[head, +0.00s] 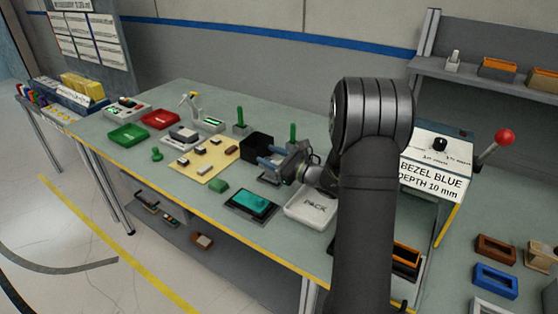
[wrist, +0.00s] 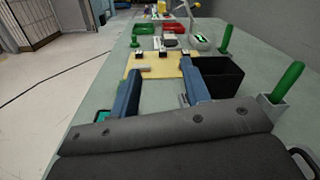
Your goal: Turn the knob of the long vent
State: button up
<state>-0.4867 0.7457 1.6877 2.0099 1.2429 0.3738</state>
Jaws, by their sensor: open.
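My gripper (head: 266,157) is open and empty, low over the bench. In the wrist view its two blue fingers (wrist: 160,72) reach forward, apart, toward a tan board (wrist: 152,62). The board (head: 218,169) bears several small dark-and-light parts, such as one near its left side (head: 183,161). A larger pale part with a dark top (head: 183,134) stands behind the board. I cannot tell which of these is the long vent, and its knob is too small to make out. The fingers touch none of the parts.
A black bin (head: 257,145) stands close by my gripper; it also shows beside the right finger (wrist: 222,77). Green posts (head: 240,117) stand upright nearby. A dark tablet (head: 251,204) and a white PACK tray (head: 307,213) lie in front. Red (head: 160,119) and green (head: 128,134) trays are farther left.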

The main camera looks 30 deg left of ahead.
jog(key=w+d+f+m+t, duration=0.1)
jog(key=f+m+t, duration=0.1)
jog(key=w+d+f+m+t+h, duration=0.1)
jog(key=d+f+m+t, duration=0.1)
jog(key=m+t, duration=0.1)
jog(key=w+d+f+m+t+h, duration=0.1)
jog(key=w+f+m+t, duration=0.1)
jog(key=f+m, duration=0.1)
jog(key=shift+w+d+t, duration=0.1)
jog(key=shift+d+t, duration=0.05)
jog(key=shift+t, duration=0.25)
jog(key=shift+h, duration=0.3)
jog(key=x, duration=0.7)
jog(key=shift+w+r, duration=0.1)
jog(key=shift+w, duration=0.05)
jog(key=shift+c, duration=0.2)
grip_shut()
